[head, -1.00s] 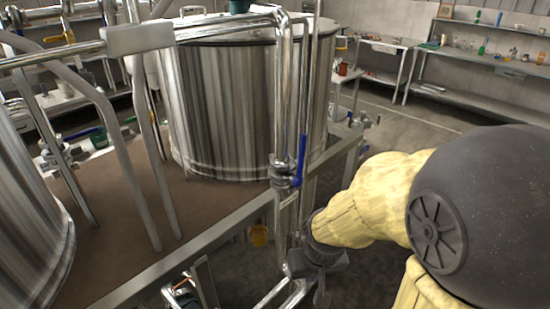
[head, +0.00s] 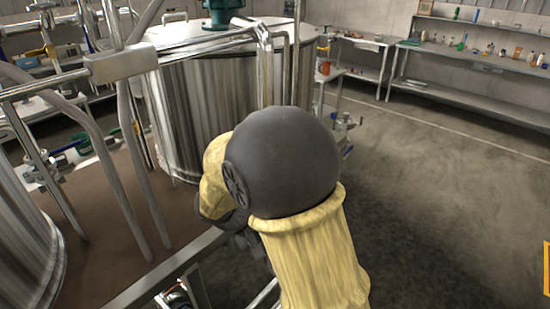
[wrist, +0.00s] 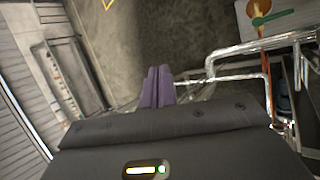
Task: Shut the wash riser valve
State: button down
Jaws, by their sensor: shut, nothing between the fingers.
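The steel riser pipes (head: 265,75) stand in front of the large steel tank (head: 185,105) in the head view. The blue-levered valve on them is hidden behind my arm now, so its lever position cannot be read. My gripper is mostly covered by my arm in the head view. In the wrist view my gripper (wrist: 157,82) shows its two purple fingers together, shut and empty, pointing over the floor. A bright bent pipe (wrist: 235,50) runs to the right of the fingers, apart from them in the picture.
A second tank (head: 25,235) and grey rails (head: 110,175) stand at the left on a brown platform (head: 115,215). A blue-handled fitting (head: 65,147) is behind the rails. Shelves with bottles (head: 480,55) line the back right. The floor (head: 430,180) at right is clear.

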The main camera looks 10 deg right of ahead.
jog(key=w+a+r+t+h+p, duration=0.2)
jog(key=w+a+r+t+h, duration=0.5)
jog(key=a+r, duration=0.4)
jog(key=shift+w+r+n, duration=0.4)
jog(key=shift+w+r, duration=0.25)
jog(key=shift+r, duration=0.05)
jog(key=p+x, duration=0.6)
jog(key=x, duration=0.8)
